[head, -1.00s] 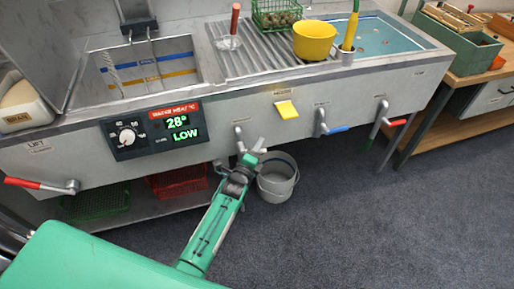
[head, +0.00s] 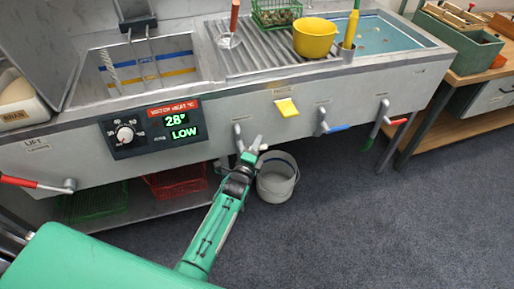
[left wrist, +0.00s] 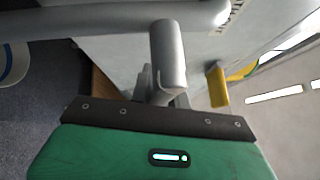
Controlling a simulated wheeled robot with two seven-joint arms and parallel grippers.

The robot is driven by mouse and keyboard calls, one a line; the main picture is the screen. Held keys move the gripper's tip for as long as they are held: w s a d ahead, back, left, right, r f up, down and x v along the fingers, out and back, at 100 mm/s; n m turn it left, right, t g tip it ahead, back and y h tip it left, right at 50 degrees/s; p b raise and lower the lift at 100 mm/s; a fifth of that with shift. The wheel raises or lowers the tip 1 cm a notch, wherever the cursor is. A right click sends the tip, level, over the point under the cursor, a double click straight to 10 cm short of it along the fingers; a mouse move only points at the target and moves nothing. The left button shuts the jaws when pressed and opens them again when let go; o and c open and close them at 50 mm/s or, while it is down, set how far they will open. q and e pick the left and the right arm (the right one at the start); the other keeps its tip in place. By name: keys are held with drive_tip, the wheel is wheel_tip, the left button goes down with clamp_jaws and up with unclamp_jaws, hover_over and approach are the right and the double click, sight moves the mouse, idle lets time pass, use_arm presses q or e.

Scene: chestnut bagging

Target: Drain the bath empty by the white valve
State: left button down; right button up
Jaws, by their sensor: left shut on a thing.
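The bath (head: 92,85) is the steel basin at the left of the bench, with a blue and a yellow line on its inner wall. The panel below it reads 28° and LOW. The white valve (head: 263,147) is on the bench front right of the panel; only its pale handle end shows past my fingers. My left gripper (head: 251,150) is shut on this handle, below the grey pipe (head: 238,133). My right gripper is not in view.
A grey bucket (head: 277,182) stands on the floor just right of my left gripper. A yellow lever (head: 286,107), a blue-handled valve (head: 335,128) and a red-handled one (head: 398,121) line the bench front. The floor at right is clear.

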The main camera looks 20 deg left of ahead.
use_arm(q)
drive_tip(key=shift+r+n+t, duration=0.2)
drive_tip(key=shift+n+t, duration=0.1)
drive_tip(key=shift+n, duration=0.2)
drive_tip(key=c, duration=1.3)
unclamp_jaws()
drive_tip(key=shift+c, duration=0.2)
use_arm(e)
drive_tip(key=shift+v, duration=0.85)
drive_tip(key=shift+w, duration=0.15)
